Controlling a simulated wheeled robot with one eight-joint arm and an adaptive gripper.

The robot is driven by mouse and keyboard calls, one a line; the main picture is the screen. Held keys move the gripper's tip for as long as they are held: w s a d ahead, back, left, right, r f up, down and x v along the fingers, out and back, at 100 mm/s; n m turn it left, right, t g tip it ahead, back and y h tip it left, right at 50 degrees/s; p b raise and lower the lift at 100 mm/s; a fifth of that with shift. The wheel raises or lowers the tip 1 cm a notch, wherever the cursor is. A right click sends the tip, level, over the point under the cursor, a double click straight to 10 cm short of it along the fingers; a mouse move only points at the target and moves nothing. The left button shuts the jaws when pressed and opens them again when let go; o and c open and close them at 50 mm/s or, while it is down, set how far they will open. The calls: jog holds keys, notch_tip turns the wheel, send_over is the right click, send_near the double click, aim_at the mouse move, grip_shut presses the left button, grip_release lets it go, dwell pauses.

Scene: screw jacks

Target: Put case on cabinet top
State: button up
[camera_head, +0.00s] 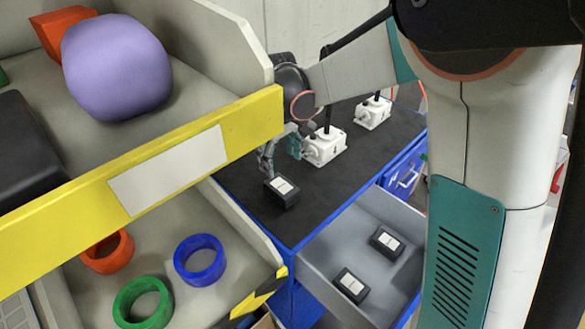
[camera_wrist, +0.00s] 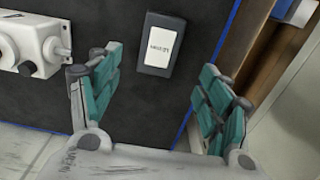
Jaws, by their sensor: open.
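A small black case with a white label (camera_head: 282,191) rests on the dark cabinet top (camera_head: 243,182), near its left edge in the head view. The same case (camera_wrist: 161,45) shows in the wrist view, ahead of and between my finger pads, apart from both. My gripper (camera_head: 280,150) is above the cabinet top, just behind the case in the head view. In the wrist view my gripper (camera_wrist: 157,95) is open, with nothing between its teal pads. Two more black cases (camera_head: 386,242) (camera_head: 351,285) lie in the open grey drawer (camera_head: 330,258) of the blue cabinet.
White screw jacks (camera_head: 325,147) (camera_head: 373,112) stand on the cabinet top behind my gripper. A yellow-edged shelf bin (camera_head: 140,178) with a purple object (camera_head: 116,66) is at the left. Below it, a lower bin holds blue (camera_head: 200,260), green (camera_head: 143,303) and red (camera_head: 107,251) rings.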

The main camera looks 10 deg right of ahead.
jog(key=s+d+r+m+t, duration=0.3)
jog(key=s+d+r, duration=0.4)
jog(key=s+r, duration=0.3)
jog(key=s+d+m+t, duration=0.3)
jog(key=s+d+t, duration=0.1)
jog(key=s, duration=0.9)
jog(key=shift+d+m, duration=0.4)
jog(key=shift+d, duration=0.15)
jog(key=shift+s+r, duration=0.1)
